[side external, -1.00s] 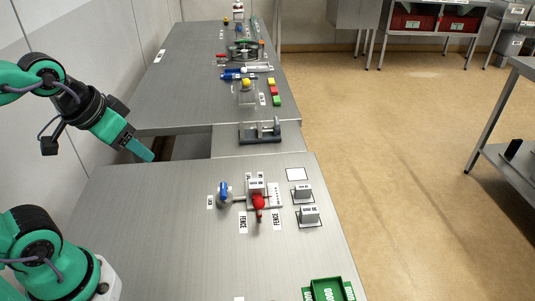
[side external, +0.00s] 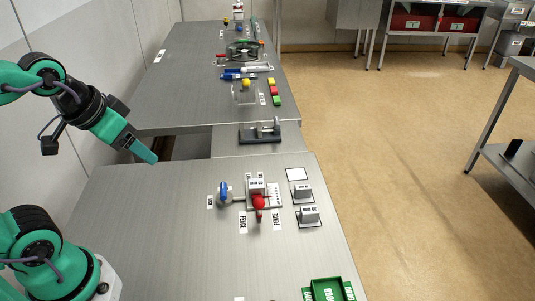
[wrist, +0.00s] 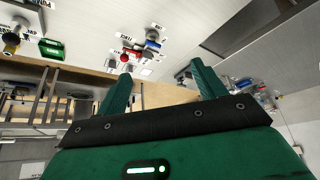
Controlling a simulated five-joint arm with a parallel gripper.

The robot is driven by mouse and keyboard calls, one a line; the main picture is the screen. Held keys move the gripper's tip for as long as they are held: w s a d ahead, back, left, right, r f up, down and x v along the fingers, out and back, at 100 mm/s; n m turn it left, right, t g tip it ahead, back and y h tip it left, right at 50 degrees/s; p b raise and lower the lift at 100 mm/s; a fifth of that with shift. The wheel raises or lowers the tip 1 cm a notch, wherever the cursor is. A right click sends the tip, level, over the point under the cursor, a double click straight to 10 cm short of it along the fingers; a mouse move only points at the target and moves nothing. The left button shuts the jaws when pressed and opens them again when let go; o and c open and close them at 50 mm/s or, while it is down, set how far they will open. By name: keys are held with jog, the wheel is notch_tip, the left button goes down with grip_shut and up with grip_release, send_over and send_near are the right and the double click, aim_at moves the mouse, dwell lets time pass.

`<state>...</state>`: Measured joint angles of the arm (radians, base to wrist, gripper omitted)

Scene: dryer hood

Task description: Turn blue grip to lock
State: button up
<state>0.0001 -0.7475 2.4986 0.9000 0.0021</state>
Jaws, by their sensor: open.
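The blue grip (side external: 224,191) stands at the left end of a small fixture on the near table. A metal rod joins it to a grey block (side external: 256,186) with a red knob (side external: 259,203) in front. The blue grip also shows in the wrist view (wrist: 152,42), beyond my fingers, with the red part (wrist: 131,50) beside it. My gripper (side external: 152,157) hangs in the air to the left of the fixture and well apart from it. In the wrist view its two green fingers (wrist: 160,80) are spread with nothing between them.
Two grey blocks (side external: 309,215) sit on marked squares right of the fixture. A green bin (side external: 327,290) is at the near edge. A dark metal stand (side external: 262,133) and other fixtures stand farther back. The near table's left part is clear.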

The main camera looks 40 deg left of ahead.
jog(key=w, duration=0.1)
jog(key=m+g, duration=0.6)
jog(key=m, duration=0.3)
send_over(223, 188)
notch_tip(223, 188, down, 14)
jog(key=shift+r, duration=0.15)
jog(key=shift+f, duration=3.9)
jog(key=shift+c, duration=0.2)
jog(key=c, duration=1)
